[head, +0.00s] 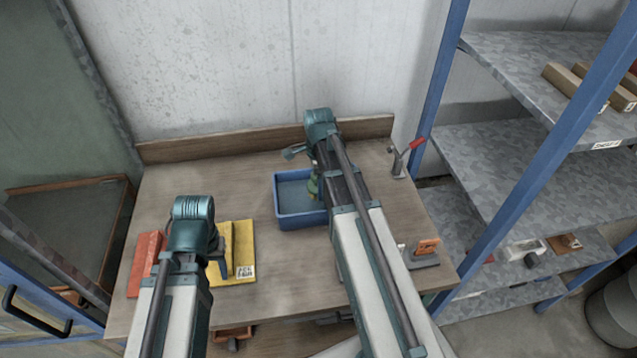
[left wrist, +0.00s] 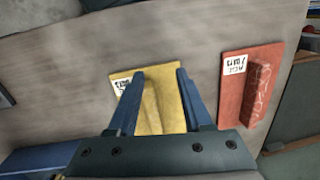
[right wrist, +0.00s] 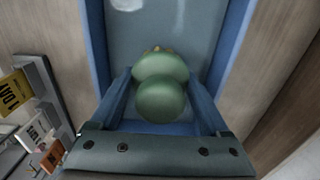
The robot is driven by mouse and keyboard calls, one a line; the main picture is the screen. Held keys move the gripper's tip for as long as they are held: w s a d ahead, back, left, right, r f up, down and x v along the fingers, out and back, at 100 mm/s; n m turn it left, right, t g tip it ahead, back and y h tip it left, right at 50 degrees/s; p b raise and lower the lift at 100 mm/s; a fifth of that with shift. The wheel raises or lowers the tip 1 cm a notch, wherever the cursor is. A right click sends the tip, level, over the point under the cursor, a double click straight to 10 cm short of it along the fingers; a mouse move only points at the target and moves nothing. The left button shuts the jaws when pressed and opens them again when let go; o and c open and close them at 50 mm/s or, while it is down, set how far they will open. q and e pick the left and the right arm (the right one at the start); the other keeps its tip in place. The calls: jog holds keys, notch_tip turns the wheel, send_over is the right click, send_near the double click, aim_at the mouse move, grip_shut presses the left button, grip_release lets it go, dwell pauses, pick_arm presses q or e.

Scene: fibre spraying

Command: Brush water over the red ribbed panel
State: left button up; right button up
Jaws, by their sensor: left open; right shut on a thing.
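The red ribbed panel (head: 141,268) lies at the left of the workbench, partly hidden by my left arm. It also shows at the right of the left wrist view (left wrist: 233,85). A yellow ribbed panel (head: 245,240) lies to its right. My left gripper (left wrist: 160,75) is open and empty, its fingers over the yellow panel. My right gripper (right wrist: 160,78) is shut on a green rounded brush handle (right wrist: 161,98), over the blue tray (head: 303,222). The tray's grey-blue inside has a pale reflection.
A red-handled clamp (head: 408,150) stands at the bench's back right. A small stand with labels (head: 425,254) sits at the right front. A blue-framed shelf (head: 545,110) rises to the right. The bench (head: 190,172) is clear at the back left.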

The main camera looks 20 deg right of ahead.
pick_arm(q)
jog(key=shift+f+b, duration=1.65)
jog(key=shift+f, duration=0.35)
pick_arm(e)
jog(key=shift+f, duration=2.05)
pick_arm(q)
jog(key=shift+r, duration=0.1)
pick_arm(e)
jog(key=shift+r, duration=0.15)
notch_tip(320, 180, up, 12)
jog(key=p, duration=1.2)
pick_arm(q)
notch_tip(320, 180, up, 12)
jog(key=shift+s, duration=0.1)
